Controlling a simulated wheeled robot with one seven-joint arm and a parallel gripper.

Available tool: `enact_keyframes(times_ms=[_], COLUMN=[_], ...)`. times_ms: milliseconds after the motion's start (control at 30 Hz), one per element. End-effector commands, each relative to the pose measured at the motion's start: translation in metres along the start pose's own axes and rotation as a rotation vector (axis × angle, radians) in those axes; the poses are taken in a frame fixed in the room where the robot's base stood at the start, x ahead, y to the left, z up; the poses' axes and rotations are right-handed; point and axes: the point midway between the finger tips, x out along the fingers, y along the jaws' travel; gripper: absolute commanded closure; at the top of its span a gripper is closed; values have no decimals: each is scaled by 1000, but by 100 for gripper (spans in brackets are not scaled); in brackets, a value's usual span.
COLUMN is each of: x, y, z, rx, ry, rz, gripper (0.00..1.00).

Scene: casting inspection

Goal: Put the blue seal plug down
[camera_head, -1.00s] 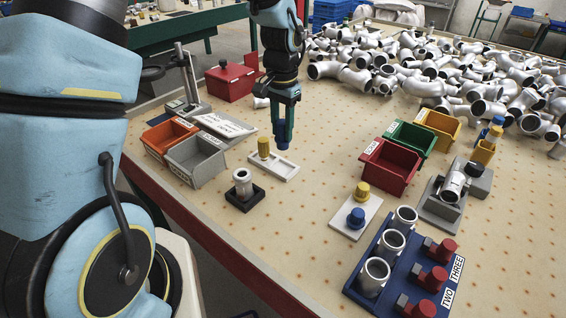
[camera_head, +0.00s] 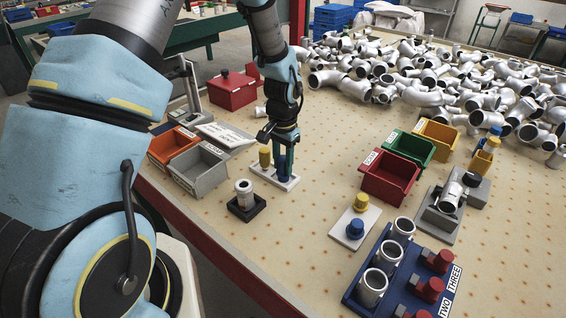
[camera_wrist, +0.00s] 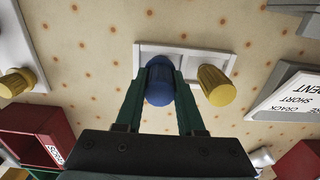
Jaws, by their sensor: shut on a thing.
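My gripper (camera_head: 282,166) is shut on the blue seal plug (camera_head: 282,161), low over the right part of a small white tray (camera_head: 291,184). In the wrist view the blue plug (camera_wrist: 159,85) sits between the two green fingers (camera_wrist: 159,92), over the tray's left part (camera_wrist: 146,50). Whether the plug's lower end touches the tray cannot be told. A yellow plug (camera_head: 264,156) stands in the same tray, beside the blue one; it also shows in the wrist view (camera_wrist: 216,86).
A metal part in a black holder (camera_head: 246,207) stands just in front of the tray. A second white tray (camera_head: 340,233) holds a yellow and a blue plug. A grey bin (camera_head: 187,181) and an orange bin stand left. Bare table lies right of the tray.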

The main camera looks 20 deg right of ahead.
Motion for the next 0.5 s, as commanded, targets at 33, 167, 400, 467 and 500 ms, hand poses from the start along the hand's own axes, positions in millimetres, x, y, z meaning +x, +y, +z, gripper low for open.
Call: enact_keyframes(times_ms=[33, 167, 400, 467, 500], x=[1, 1, 1, 1, 0], y=[0, 0, 0, 0, 0], z=[0, 0, 0, 0, 0], rx=[0, 0, 0, 0, 0], ry=[0, 0, 0, 0, 0], rz=[0, 0, 0, 0, 0], gripper=[60, 46, 32, 32, 32])
